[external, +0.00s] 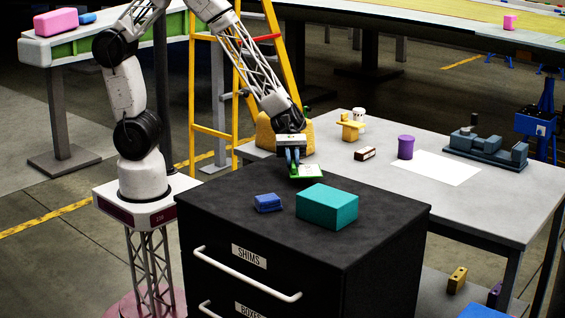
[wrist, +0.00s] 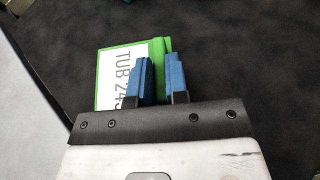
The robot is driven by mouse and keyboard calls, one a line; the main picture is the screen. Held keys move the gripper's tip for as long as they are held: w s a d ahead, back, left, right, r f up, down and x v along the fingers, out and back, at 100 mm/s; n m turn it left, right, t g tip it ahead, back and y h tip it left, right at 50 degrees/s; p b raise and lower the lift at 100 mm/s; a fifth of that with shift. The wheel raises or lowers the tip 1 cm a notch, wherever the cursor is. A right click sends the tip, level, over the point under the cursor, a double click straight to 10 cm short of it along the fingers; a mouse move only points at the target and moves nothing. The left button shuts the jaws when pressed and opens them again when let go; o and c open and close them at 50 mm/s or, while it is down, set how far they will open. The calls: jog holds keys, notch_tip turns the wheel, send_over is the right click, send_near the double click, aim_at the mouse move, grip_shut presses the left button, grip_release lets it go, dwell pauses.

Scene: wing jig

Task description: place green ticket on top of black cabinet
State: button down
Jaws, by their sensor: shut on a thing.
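The green ticket (external: 309,172) has a white label and lies flat at the far edge of the black cabinet's top (external: 240,199). My gripper (external: 293,168) points down at it. In the wrist view, the blue fingers of my gripper (wrist: 161,80) are shut on a raised green rib of the ticket (wrist: 108,80). Dark cabinet surface shows beneath and around the ticket. I cannot tell whether the ticket touches the cabinet top or is slightly above it.
A blue block (external: 268,203) and a larger teal box (external: 327,206) stand on the cabinet top, nearer the front. The cabinet's left part is clear. A grey table (external: 500,205) behind holds a purple cylinder (external: 406,147), a white sheet (external: 435,168) and other items.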

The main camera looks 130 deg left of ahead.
jog(key=shift+f, duration=1.5)
jog(key=shift+f, duration=0.15)
jog(key=c, duration=1.1)
grip_release()
jog(key=shift+r, duration=0.2)
jog(key=shift+v, duration=6.05)
